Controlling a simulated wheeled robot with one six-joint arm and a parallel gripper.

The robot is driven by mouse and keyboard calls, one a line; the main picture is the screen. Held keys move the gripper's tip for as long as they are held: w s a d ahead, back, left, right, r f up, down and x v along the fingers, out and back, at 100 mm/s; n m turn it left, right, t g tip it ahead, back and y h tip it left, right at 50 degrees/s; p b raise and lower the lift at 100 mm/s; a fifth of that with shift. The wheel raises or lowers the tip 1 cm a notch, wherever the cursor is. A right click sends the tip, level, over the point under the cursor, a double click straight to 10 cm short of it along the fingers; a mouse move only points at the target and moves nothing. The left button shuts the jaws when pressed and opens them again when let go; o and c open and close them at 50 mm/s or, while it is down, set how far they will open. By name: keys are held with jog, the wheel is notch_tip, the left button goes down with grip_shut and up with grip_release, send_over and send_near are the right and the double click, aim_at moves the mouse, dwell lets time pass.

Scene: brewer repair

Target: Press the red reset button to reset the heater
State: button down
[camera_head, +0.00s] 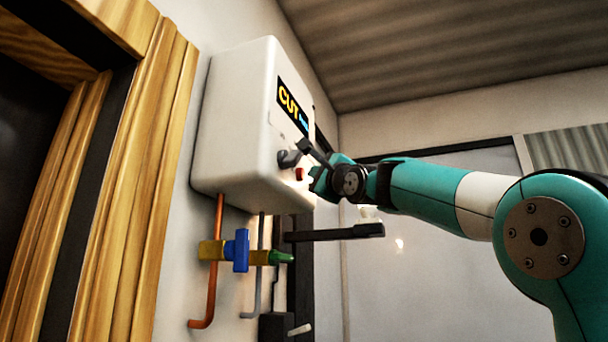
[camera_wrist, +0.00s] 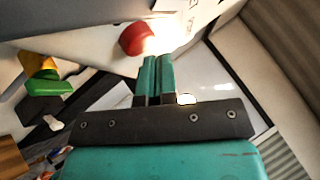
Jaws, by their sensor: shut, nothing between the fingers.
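The white heater box (camera_head: 237,115) hangs on the wall, with a dark label reading "CUT" on its front. The red reset button (camera_head: 300,174) sits low on that front face, beside a dark knob (camera_head: 289,158). In the wrist view the red button (camera_wrist: 136,39) shows near the top, just ahead and left of my fingertips. My gripper (camera_wrist: 160,62) is shut and empty, its two teal fingers side by side. In the head view my gripper (camera_head: 314,178) is right of the button, very close to it. I cannot tell whether the fingertips touch it.
Below the heater are a copper pipe (camera_head: 216,270), a blue valve (camera_head: 241,251) and a green-tipped fitting (camera_head: 280,257). A dark bar (camera_head: 335,233) juts out below my gripper. A wooden door frame (camera_head: 130,190) stands at left.

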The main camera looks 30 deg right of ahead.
jog(key=shift+w+a, duration=0.3)
jog(key=shift+w, duration=0.1)
dwell(0.6)
dwell(0.3)
jog(key=shift+s+d+b, duration=0.3)
jog(key=shift+s+d, duration=0.25)
jog(key=shift+s, duration=0.2)
jog(key=s+d, duration=0.1)
jog(key=s, duration=0.1)
jog(key=s+d+b, duration=0.1)
jog(key=s+d, duration=0.1)
dwell(1.0)
